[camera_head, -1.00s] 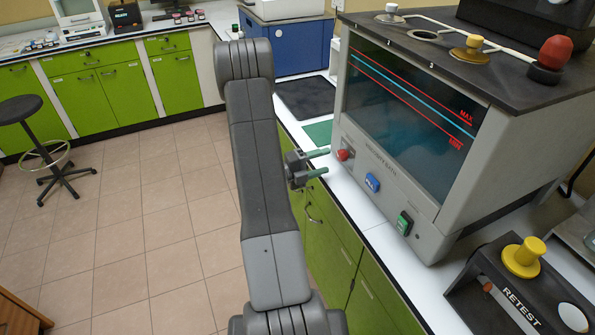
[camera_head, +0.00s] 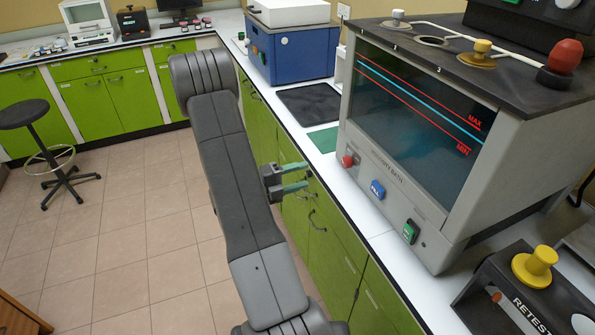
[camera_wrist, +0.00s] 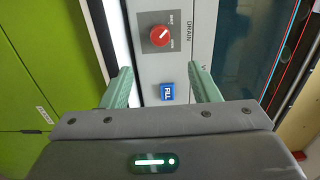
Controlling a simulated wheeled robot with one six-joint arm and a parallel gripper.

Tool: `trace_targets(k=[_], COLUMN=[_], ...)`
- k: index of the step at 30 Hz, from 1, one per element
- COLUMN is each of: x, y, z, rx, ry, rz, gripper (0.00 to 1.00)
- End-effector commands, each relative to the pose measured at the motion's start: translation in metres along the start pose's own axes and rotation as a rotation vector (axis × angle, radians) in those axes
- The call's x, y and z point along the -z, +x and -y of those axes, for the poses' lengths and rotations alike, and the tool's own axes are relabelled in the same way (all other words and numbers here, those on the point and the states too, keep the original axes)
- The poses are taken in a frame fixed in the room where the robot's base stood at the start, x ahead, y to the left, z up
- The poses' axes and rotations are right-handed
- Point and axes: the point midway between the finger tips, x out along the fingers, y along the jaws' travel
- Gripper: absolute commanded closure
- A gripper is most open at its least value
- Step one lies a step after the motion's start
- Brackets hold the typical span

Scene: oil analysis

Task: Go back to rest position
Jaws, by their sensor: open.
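My gripper (camera_head: 296,178) is open and empty, in the air in front of the green cabinets beside the counter edge. In the wrist view its two green fingers (camera_wrist: 162,88) stand apart, with the bath's front panel beyond them. The viscosity bath (camera_head: 425,130) is a grey box with a dark window marked by red MAX and MIN lines and a blue line between. Its front has a red drain knob (camera_wrist: 160,36), a blue FILL button (camera_wrist: 167,92) and a green switch (camera_head: 410,231). The fingers appear apart from the panel.
The white counter (camera_head: 353,215) runs along the right, with a black mat (camera_head: 310,103), a green mat (camera_head: 324,140) and a blue machine (camera_head: 297,55) farther back. A black RETEST stand (camera_head: 525,285) with a yellow knob is at the lower right. A stool (camera_head: 45,150) stands left on open tiled floor.

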Motion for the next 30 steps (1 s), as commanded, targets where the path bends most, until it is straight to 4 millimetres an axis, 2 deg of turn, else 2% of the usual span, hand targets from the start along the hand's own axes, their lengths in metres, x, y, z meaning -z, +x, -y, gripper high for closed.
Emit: trace_targets(k=[7, 11, 30], x=[0.0, 0.0, 0.001], y=[0.003, 0.013, 0.105], z=[0.0, 0.001, 0.002], rx=[0.0, -0.001, 0.0], ry=[0.0, 0.0, 0.001], rz=[-0.001, -0.004, -0.005], gripper=[0.44, 0.44, 0.44])
